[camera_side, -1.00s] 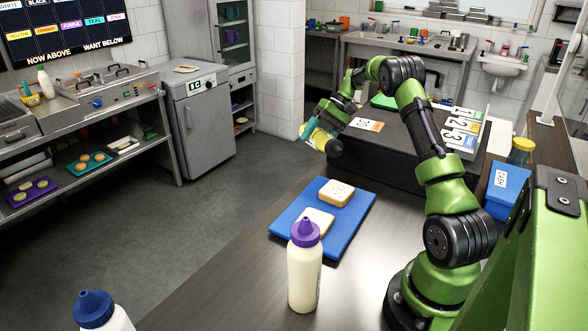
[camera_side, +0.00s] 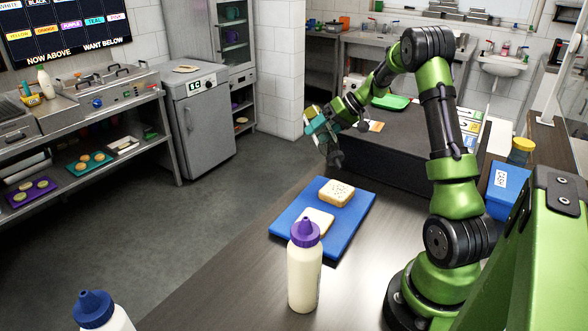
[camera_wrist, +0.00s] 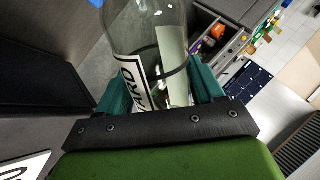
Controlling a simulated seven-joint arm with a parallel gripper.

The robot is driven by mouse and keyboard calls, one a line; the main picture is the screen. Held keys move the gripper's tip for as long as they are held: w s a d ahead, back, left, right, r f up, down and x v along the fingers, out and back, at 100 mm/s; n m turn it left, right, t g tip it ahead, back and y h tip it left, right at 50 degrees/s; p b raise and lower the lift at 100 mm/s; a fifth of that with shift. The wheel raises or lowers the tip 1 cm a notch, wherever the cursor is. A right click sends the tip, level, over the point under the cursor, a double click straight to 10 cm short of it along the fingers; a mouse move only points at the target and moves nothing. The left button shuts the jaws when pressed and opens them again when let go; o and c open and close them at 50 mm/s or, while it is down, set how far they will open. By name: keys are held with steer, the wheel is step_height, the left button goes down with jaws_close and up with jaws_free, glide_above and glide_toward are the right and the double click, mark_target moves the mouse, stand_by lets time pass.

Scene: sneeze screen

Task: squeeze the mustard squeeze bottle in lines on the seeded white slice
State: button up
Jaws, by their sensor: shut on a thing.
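My gripper (camera_side: 318,128) is shut on a clear bottle (camera_wrist: 150,28) whose label ends in "ARD", the mustard squeeze bottle. The teal fingers clasp its sides in the wrist view. In the side view the gripper hangs in the air beyond the blue board, apart from the bread; the bottle is hard to make out there. The seeded white slice (camera_side: 337,191) lies flat on the far part of the blue board (camera_side: 352,217). I see seeds but no mustard lines on it.
A plain slice (camera_side: 318,219) lies nearer on the board, partly hidden by a cream bottle with a purple cap (camera_side: 304,270). A blue-capped bottle (camera_side: 96,309) stands at the front left. A blue bin (camera_side: 507,190) and a yellow-lidded jar (camera_side: 520,152) are at the right.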

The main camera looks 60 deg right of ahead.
mark_target(327, 124)
steer(key=r+t, duration=0.1)
steer(key=s+r+n+t+h, duration=0.1)
steer(key=r+t, duration=0.1)
steer(key=shift+s+d+n+h, duration=0.25)
steer(key=shift+s+n+h, duration=0.05)
steer(key=shift+n, duration=0.1)
steer(key=shift+w+f, duration=0.1)
steer(key=shift+f, duration=1.4)
steer(key=shift+o, duration=1.3)
steer(key=c, duration=0.6)
steer(key=shift+o, duration=0.2)
steer(key=a, duration=0.6)
steer(key=shift+w+a, duration=0.1)
